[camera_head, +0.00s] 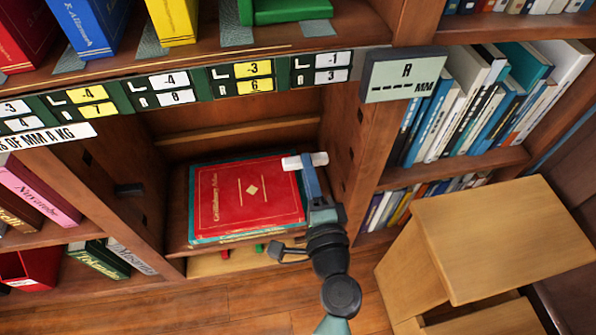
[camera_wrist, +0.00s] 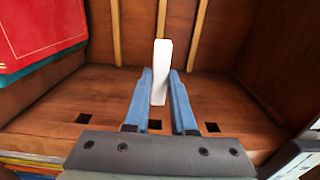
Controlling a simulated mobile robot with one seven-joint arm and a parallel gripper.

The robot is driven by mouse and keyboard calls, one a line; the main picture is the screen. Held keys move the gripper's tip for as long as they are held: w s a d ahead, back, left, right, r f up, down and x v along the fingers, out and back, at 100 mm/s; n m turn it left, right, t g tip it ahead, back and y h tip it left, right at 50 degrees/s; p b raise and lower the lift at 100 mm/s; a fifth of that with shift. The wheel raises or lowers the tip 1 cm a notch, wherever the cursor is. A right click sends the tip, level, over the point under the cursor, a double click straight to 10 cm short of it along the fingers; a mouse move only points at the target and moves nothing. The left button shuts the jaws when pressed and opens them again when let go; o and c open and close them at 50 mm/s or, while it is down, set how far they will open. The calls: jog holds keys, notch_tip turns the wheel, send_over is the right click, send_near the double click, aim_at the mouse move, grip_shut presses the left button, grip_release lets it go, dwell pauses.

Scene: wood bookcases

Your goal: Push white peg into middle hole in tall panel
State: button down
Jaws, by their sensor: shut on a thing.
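The white peg (camera_head: 304,161) is held crosswise in my gripper (camera_head: 308,165), beside the right edge of the red book. In the wrist view the white peg (camera_wrist: 162,60) stands between the two blue fingertips of my gripper (camera_wrist: 160,78), which are shut on it. The tall panel (camera_head: 347,120) is the compartment's right wall, just right of the peg. In the wrist view the panel (camera_wrist: 60,100) shows three dark square holes in a row. The middle hole (camera_wrist: 154,125) lies between the fingers, apart from the peg's visible part. The peg's near end is partly hard to make out.
A red book (camera_head: 240,200) lies on a stack left of my gripper. The left wall (camera_head: 105,175) has several dark holes. A green label rail (camera_head: 205,83) crosses above the opening. A wooden stool (camera_head: 500,230) stands at right.

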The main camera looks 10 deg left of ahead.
jog(key=shift+w+d+b, duration=0.15)
jog(key=shift+w+d, duration=0.15)
jog(key=shift+d, duration=0.55)
jog(key=shift+w+d+b, duration=0.15)
jog(key=shift+w+d, duration=0.15)
jog(key=shift+d, duration=0.55)
jog(key=shift+w+d+b, duration=0.25)
jog(key=shift+d+b, duration=0.05)
jog(key=shift+d, duration=0.5)
jog(key=shift+w+d+b, duration=0.25)
jog(key=shift+d+b, duration=0.1)
jog(key=shift+d, duration=0.4)
jog(key=shift+w+d+b, duration=0.25)
jog(key=shift+d+b, duration=0.05)
jog(key=shift+d, duration=0.5)
dwell(0.5)
jog(key=c, duration=0.7)
grip_release()
jog(key=shift+d+r, duration=0.1)
jog(key=shift+d, duration=0.05)
jog(key=p, duration=0.4)
send_near(355, 164)
jog(key=s, duration=0.3)
jog(key=shift+s+d, duration=0.1)
